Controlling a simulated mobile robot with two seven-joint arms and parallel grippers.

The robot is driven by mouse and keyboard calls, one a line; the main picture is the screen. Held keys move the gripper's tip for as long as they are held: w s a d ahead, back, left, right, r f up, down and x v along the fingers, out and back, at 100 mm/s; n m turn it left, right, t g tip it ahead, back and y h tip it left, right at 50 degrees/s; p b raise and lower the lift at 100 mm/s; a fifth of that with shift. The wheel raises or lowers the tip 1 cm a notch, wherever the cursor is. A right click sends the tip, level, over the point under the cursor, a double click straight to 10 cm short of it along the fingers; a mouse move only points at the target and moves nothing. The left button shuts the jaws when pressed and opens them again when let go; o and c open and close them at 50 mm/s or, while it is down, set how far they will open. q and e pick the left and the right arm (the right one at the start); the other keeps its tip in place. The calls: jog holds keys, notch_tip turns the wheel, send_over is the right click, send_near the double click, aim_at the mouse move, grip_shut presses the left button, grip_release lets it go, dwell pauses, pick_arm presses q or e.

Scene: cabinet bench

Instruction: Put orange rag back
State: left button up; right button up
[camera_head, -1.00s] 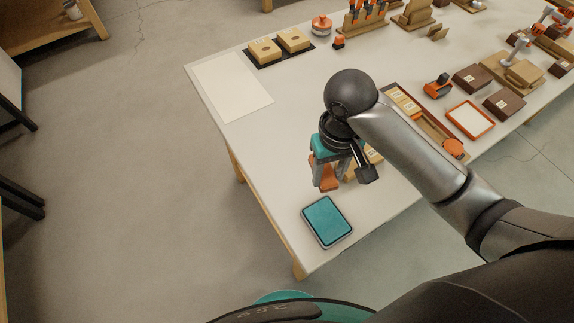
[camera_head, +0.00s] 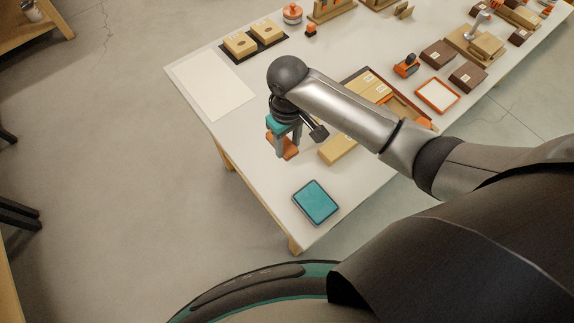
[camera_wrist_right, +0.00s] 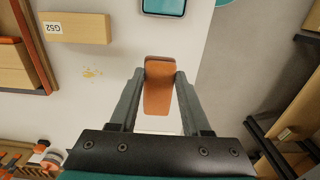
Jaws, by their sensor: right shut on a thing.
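The orange rag (camera_head: 291,151) is a small folded orange piece between the fingers of my right gripper (camera_head: 285,146), which is shut on it above the near left part of the white table (camera_head: 245,150). In the right wrist view the rag (camera_wrist_right: 158,92) hangs between the two grey fingertips (camera_wrist_right: 160,75), clear of other objects. A teal pad with a grey rim (camera_head: 316,202) lies near the table's front corner, apart from the rag. My left gripper is not in view.
A wooden block (camera_head: 338,149) labelled G52 lies right of my gripper, next to a tray with blocks (camera_head: 366,77). A white sheet (camera_head: 213,85) lies at the table's left end. Yellow bits (camera_wrist_right: 92,73) lie on the tabletop. Open floor (camera_head: 110,180) is beyond the left edge.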

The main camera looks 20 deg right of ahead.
notch_tip(320, 180, down, 8)
jog(key=shift+b, duration=0.8)
jog(key=shift+f+b, duration=0.55)
jog(key=shift+f, duration=1.3)
jog(key=shift+f, duration=0.1)
jog(key=o, duration=1.2)
jog(key=shift+f, duration=0.1)
notch_tip(320, 180, up, 11)
jog(key=p, duration=0.3)
jog(key=shift+r, duration=0.7)
